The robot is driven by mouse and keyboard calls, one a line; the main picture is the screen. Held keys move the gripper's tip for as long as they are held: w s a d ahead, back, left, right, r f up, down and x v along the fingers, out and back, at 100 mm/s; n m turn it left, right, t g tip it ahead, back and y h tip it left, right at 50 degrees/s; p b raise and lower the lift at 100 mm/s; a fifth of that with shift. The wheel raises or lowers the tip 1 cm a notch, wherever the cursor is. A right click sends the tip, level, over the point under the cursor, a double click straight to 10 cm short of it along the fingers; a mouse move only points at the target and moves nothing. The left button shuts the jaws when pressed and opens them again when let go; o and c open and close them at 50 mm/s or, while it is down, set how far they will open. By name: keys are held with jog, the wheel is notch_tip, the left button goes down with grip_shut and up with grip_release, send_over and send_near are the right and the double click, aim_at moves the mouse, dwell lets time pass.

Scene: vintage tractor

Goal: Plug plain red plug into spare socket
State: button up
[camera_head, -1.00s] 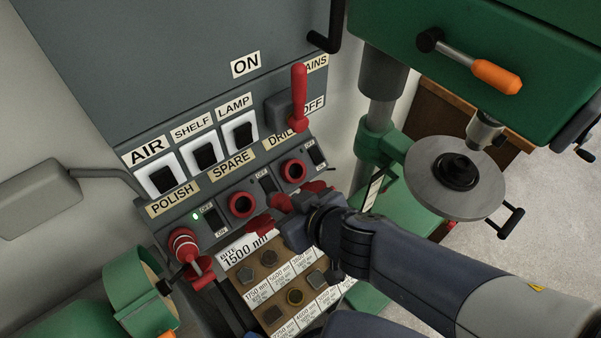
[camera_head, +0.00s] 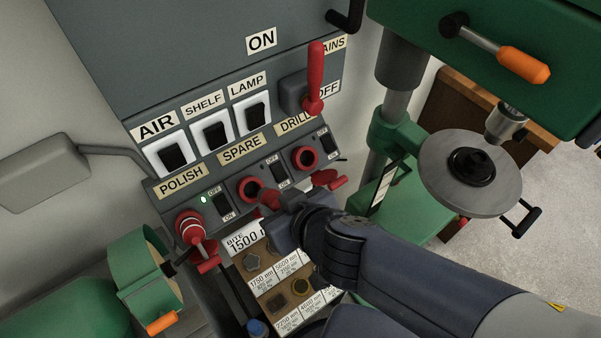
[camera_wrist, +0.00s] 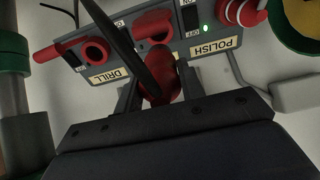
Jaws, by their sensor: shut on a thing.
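The plain red plug (camera_wrist: 160,86) is between the fingers of my gripper (camera_wrist: 160,92) in the wrist view. In the head view my gripper (camera_head: 283,212) is shut on the plug (camera_head: 268,200), just below and right of the spare socket (camera_head: 249,188). That socket is a red ring under the SPARE label. It also shows in the wrist view (camera_wrist: 153,22), with part of its dark opening visible beyond the plug. The plug overlaps the socket's lower edge in the head view; I cannot tell whether they touch. My gripper hides the plug's rear.
A red plug with white bands (camera_head: 188,228) sits in the POLISH socket. The empty-looking DRILL socket (camera_head: 306,158) is to the right. A bit tray (camera_head: 270,282) lies below the panel. The green drill press (camera_head: 395,130) stands at right.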

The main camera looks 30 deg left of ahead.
aim_at(264, 196)
jog(key=shift+g+h, duration=0.4)
jog(key=shift+h, duration=0.2)
jog(key=shift+w+a+r+x, duration=0.1)
jog(key=shift+x, duration=1.15)
jog(key=shift+w+a+r+x, duration=0.1)
jog(key=shift+x, duration=1.15)
jog(key=shift+a+r+x, duration=0.1)
jog(key=shift+r+x, duration=0.05)
jog(key=shift+x, duration=1.15)
jog(key=shift+b+x, duration=1.45)
jog(key=shift+x, duration=0.6)
jog(key=o, duration=1.2)
jog(key=shift+c, duration=0.2)
jog(key=shift+d, duration=0.1)
jog(key=p+v, duration=0.5)
jog(key=v, duration=0.4)
jog(key=shift+r, duration=0.15)
jog(key=shift+s+d+r+p, duration=0.3)
jog(key=shift+d+r+p, duration=0.05)
jog(key=shift+d+r, duration=0.15)
